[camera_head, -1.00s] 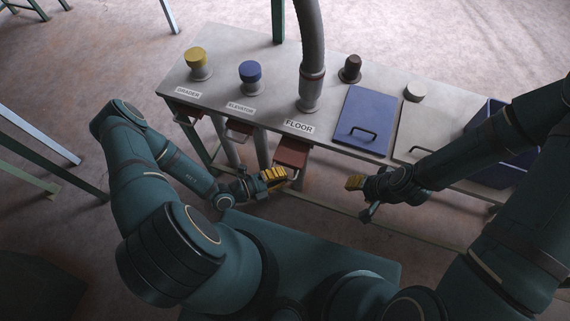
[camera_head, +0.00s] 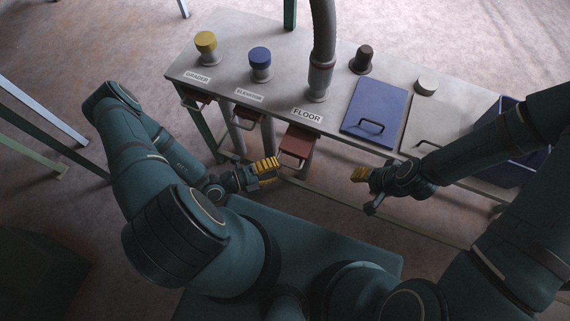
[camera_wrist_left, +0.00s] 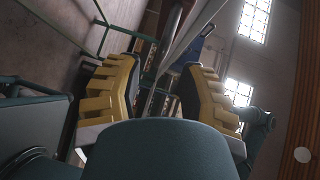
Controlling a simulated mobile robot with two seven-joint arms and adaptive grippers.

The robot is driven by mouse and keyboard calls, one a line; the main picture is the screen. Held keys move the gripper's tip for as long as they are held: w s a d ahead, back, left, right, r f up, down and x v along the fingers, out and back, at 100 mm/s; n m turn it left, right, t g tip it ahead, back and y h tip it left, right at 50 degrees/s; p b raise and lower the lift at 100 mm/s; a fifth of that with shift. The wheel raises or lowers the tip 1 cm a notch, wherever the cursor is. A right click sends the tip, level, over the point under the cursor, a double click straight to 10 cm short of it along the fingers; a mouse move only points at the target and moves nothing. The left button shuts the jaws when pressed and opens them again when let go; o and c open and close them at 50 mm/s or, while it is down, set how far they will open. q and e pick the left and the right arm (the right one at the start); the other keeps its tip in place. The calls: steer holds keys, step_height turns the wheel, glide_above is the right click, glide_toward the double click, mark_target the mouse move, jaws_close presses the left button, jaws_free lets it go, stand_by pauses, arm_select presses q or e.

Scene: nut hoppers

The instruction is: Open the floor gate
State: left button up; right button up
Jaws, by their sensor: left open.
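The floor gate (camera_head: 299,142) is a reddish-brown slide with a pale loop handle, at the table's front edge below the FLOOR label (camera_head: 307,116). It sticks out further than the other two gates. My left gripper (camera_head: 268,166) has yellow ribbed fingers and is just left of the gate's handle, seemingly apart from it. In the left wrist view the left gripper (camera_wrist_left: 158,95) is open, its fingers wide apart with nothing held. My right gripper (camera_head: 360,174) is right of the gate, clear of it; its finger gap is hidden.
The elevator gate (camera_head: 249,121) and grader gate (camera_head: 196,100) are further left along the table (camera_head: 285,70). A grey hose (camera_head: 322,55) rises behind the FLOOR label. A blue lid (camera_head: 374,108) lies right of it. A low rail runs beneath the table.

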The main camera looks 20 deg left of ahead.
arm_select(q)
steer(key=v, duration=0.7)
steer(key=shift+s, duration=0.2)
steer(key=shift+a, duration=0.1)
